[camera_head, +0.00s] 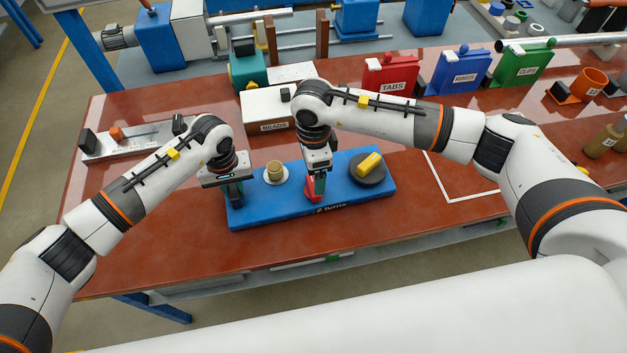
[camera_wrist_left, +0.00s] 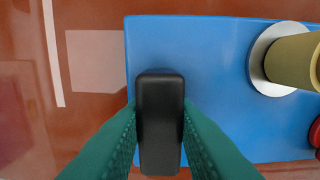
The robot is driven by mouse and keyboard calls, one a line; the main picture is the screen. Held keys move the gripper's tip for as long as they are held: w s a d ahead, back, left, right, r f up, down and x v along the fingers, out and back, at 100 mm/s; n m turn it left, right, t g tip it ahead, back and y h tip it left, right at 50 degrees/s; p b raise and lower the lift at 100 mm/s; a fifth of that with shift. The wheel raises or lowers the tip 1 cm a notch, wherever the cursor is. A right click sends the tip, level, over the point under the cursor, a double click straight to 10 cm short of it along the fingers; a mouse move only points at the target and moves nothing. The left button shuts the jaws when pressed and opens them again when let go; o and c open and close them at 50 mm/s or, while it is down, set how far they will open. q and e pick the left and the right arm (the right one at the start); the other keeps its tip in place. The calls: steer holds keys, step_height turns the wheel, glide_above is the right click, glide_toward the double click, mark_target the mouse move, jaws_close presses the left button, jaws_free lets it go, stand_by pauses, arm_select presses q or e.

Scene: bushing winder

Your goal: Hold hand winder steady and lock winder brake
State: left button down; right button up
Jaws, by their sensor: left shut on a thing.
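The hand winder is a blue base plate (camera_head: 350,200) on the red bench. It carries a tan bushing (camera_head: 274,168) on a pale disc, a red brake part (camera_head: 310,190) near its middle and a dark disc with a yellow handle (camera_head: 368,163) at its right. My left gripper (camera_head: 235,196) is at the plate's left end. In the left wrist view its green fingers are shut on a black upright grip (camera_wrist_left: 160,115). My right gripper (camera_head: 319,184) points down at the red brake part, partly hiding it. Whether its fingers close on the part cannot be told.
A white BEADS box (camera_head: 268,112) stands close behind the winder. TABS (camera_head: 390,76), RINGS (camera_head: 460,70) and CLIPS (camera_head: 522,64) bins stand further back. A grey tray (camera_head: 130,143) lies at left. White-outlined bench space (camera_head: 460,172) to the right is clear.

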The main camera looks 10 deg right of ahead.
mark_target(313, 188)
step_height(313, 188, down, 6)
steer(key=shift+f, duration=0.25)
steer(key=c, duration=1)
